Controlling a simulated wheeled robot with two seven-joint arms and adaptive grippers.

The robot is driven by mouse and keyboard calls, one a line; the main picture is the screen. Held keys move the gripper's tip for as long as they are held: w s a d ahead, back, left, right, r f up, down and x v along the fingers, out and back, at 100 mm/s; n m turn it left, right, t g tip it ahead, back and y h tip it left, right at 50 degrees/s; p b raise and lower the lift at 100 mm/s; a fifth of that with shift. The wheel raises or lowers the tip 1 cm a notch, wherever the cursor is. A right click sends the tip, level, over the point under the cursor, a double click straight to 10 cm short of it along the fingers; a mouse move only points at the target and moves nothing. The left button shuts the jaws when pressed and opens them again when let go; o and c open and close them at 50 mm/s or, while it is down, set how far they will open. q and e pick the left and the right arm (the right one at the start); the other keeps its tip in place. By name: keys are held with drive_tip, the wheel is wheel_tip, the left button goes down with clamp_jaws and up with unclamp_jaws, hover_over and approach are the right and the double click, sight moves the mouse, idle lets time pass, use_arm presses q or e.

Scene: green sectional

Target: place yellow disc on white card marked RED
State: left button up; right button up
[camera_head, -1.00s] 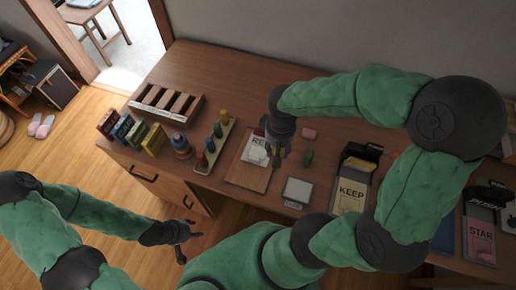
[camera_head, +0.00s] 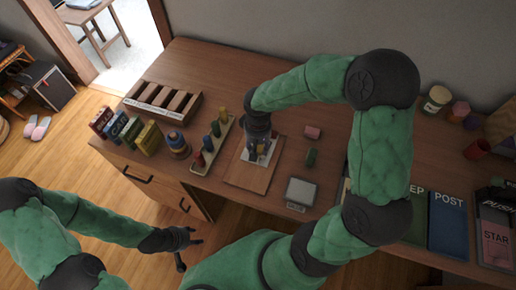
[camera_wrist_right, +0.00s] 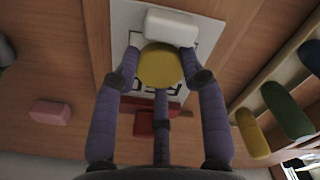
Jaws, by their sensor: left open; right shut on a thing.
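My right gripper (camera_head: 257,152) points down over the white card (camera_head: 272,155), which lies on a wooden board. In the right wrist view the gripper (camera_wrist_right: 160,75) is shut on the yellow disc (camera_wrist_right: 160,66), with its fingers on both sides. The white card (camera_wrist_right: 128,20) is behind the disc, and its black lettering is partly covered. A white block (camera_wrist_right: 171,27) lies by the disc at the top of the picture. I cannot tell whether the disc touches the card. My left gripper (camera_head: 188,247) is open and empty, in front of the desk.
The wooden board (camera_head: 248,179) has a grey-topped device (camera_head: 302,193) at its right. A rack of coloured pegs (camera_head: 212,143) stands close on the left. A red block (camera_wrist_right: 150,122) is near the card.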

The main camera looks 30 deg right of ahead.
sight(258, 148)
drive_tip(key=shift+f, duration=0.1)
drive_tip(key=shift+f, duration=0.1)
drive_tip(key=shift+f, duration=0.15)
drive_tip(key=o, duration=0.8)
drive_tip(key=shift+r, duration=0.2)
drive_tip(key=shift+r+p, duration=0.3)
drive_tip(key=shift+r, duration=0.1)
wheel_tip(258, 148, up, 11)
drive_tip(key=p, duration=0.4)
drive_tip(key=shift+r+p, duration=0.15)
drive_tip(key=shift+p, duration=0.2)
